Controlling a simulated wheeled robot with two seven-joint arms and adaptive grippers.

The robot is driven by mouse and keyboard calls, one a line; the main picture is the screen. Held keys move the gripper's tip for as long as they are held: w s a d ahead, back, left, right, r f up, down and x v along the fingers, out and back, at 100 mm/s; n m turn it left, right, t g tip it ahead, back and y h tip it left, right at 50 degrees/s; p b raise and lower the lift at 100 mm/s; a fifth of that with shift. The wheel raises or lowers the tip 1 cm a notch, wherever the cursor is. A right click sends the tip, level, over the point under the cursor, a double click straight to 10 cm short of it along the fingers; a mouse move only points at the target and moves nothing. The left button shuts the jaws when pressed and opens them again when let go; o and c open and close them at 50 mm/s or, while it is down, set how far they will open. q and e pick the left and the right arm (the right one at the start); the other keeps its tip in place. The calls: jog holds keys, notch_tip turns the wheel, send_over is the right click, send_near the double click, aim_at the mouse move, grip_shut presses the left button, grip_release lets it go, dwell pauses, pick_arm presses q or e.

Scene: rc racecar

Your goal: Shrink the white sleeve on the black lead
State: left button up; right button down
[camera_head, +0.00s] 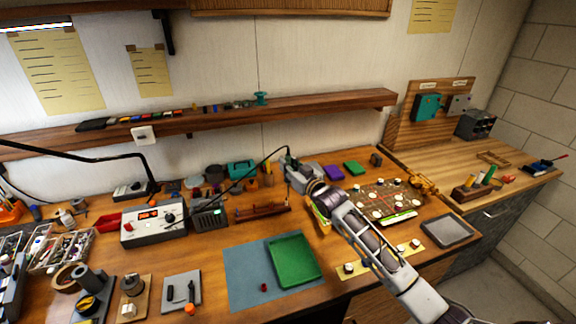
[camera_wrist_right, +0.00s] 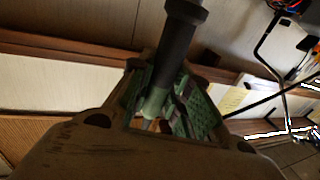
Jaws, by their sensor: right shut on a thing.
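My right gripper (camera_head: 296,178) is over the back middle of the bench, just right of the dark red wooden stand. It is shut on a dark tube-shaped hot-air handpiece (camera_wrist_right: 178,45), whose black cord runs left toward the white station (camera_head: 154,224). The wrist view shows the handpiece between the green-padded fingers. The dark red stand (camera_head: 262,210) carries small parts too small to make out. I cannot make out the white sleeve or the black lead for certain. My left gripper is not in view.
A green tray (camera_head: 293,261) lies on a blue-grey mat (camera_head: 245,285) at the front. A board with round white pieces (camera_head: 385,203) is beneath and right of my right arm. A wooden shelf (camera_head: 230,115) runs along the wall behind. The left of the bench is crowded.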

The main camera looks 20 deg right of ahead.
jog(key=shift+s+r+p, duration=0.15)
jog(key=shift+r+p, duration=0.85)
jog(key=shift+r, duration=0.25)
jog(key=shift+f, duration=0.1)
